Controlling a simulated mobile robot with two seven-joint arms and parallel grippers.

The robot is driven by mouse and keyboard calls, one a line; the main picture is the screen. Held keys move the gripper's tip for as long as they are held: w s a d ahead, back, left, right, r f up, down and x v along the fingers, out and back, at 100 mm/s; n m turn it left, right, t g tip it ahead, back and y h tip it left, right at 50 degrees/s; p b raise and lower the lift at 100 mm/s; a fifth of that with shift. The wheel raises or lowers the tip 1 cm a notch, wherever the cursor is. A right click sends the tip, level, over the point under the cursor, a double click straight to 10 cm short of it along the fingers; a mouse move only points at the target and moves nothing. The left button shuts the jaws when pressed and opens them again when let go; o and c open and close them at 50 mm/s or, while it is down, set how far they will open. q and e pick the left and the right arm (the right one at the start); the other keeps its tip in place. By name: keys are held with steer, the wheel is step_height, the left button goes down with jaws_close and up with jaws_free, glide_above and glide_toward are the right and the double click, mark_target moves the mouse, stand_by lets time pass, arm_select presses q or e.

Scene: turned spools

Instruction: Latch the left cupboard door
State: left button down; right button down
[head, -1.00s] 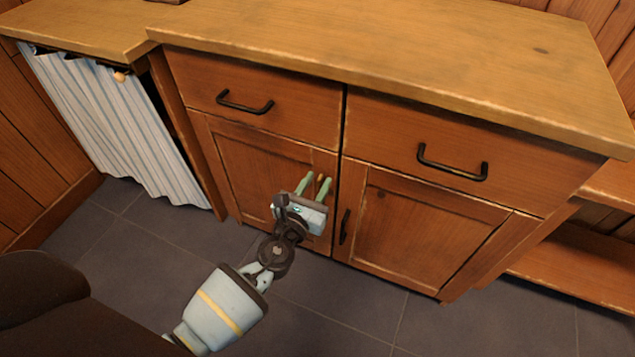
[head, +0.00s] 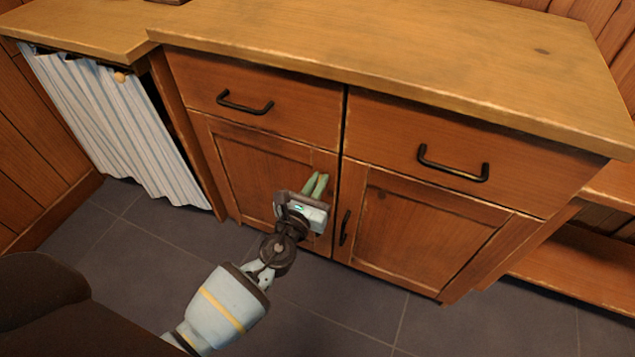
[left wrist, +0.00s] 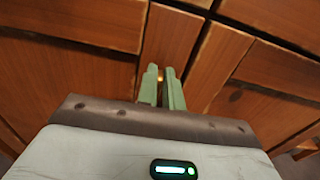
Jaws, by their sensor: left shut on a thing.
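The left cupboard door (head: 245,165) is a brown panelled door under the left drawer. It looks closed, roughly flush with the right door (head: 420,225). My left gripper (head: 316,181) is in front of its upper right part, near the gap between the doors. My right gripper is not in view.
Two drawers with black handles, the left (head: 245,105) and the right (head: 452,170), sit above the doors. The right door has a black handle (head: 345,228) close to my gripper. A wooden countertop (head: 400,60) overhangs above. A striped curtain (head: 115,130) hangs at left. The tiled floor (head: 400,315) in front is clear.

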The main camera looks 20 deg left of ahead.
arm_select(q)
steer(key=n+b, duration=0.1)
steer(key=n, duration=0.5)
steer(key=a+f+n+b, duration=0.1)
steer(key=n, duration=0.5)
steer(key=a+f+n+b, duration=0.1)
steer(key=n+b, duration=0.1)
steer(key=n, duration=0.3)
steer(key=shift+n, duration=0.4)
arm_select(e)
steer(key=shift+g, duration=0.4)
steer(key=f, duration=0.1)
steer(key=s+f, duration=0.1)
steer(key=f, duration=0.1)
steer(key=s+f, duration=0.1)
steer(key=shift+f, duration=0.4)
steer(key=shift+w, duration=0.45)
arm_select(q)
steer(key=c, duration=1.5)
jaws_free()
steer(key=shift+d, duration=0.1)
steer(key=shift+c, duration=0.2)
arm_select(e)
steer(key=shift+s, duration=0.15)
